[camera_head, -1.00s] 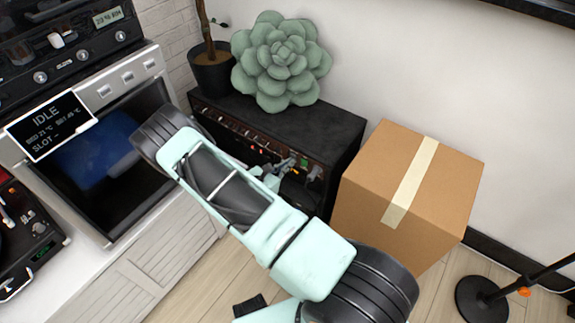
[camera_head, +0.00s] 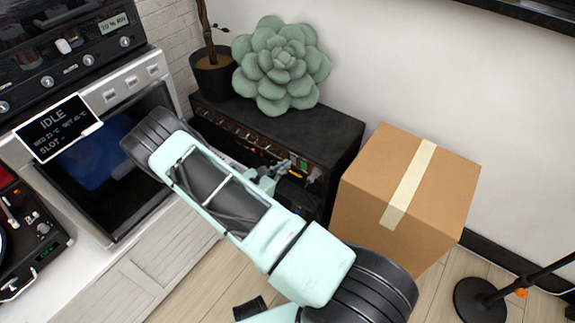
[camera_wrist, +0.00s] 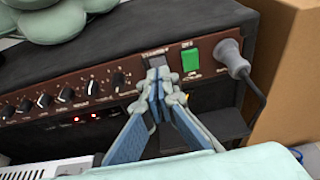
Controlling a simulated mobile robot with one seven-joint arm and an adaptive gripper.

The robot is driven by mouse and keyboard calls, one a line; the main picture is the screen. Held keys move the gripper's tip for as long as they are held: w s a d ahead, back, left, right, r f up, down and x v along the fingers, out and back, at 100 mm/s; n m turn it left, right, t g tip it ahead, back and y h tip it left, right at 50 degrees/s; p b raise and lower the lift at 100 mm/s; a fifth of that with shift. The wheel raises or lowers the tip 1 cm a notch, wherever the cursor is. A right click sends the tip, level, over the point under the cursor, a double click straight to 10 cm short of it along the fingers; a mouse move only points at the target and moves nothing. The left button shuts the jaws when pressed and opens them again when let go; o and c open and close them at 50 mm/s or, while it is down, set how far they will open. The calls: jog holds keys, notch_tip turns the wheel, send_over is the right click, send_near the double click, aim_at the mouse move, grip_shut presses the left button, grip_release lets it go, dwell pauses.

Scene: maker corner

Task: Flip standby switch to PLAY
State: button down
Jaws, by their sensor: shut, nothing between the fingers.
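The amplifier (camera_head: 330,128) is a black box with a dark red front panel, seen from above in the head view. In the wrist view its panel (camera_wrist: 115,70) shows a row of black knobs and a lit green switch (camera_wrist: 191,60) at the right. Left of the green switch is a small label (camera_wrist: 155,51); the standby switch appears to be just below it, hidden behind my fingertips. My gripper (camera_wrist: 158,76) is shut and empty, its tips at the panel there. I cannot tell whether they touch, nor the switch's position. The gripper also shows in the head view (camera_head: 284,170).
A grey plug (camera_wrist: 233,58) with a cable sticks out right of the green switch. A cardboard box (camera_head: 410,185) stands close right of the amplifier. A green succulent cushion (camera_head: 281,64) and a potted plant (camera_head: 212,78) sit on top. A printer-like machine (camera_head: 150,100) stands left.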

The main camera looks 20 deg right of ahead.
jog(key=p+v, duration=0.1)
jog(key=v, duration=1)
jog(key=shift+a+r+p, duration=0.2)
jog(key=shift+r+p, duration=0.15)
jog(key=shift+r, duration=0.1)
jog(key=shift+a+f, duration=0.1)
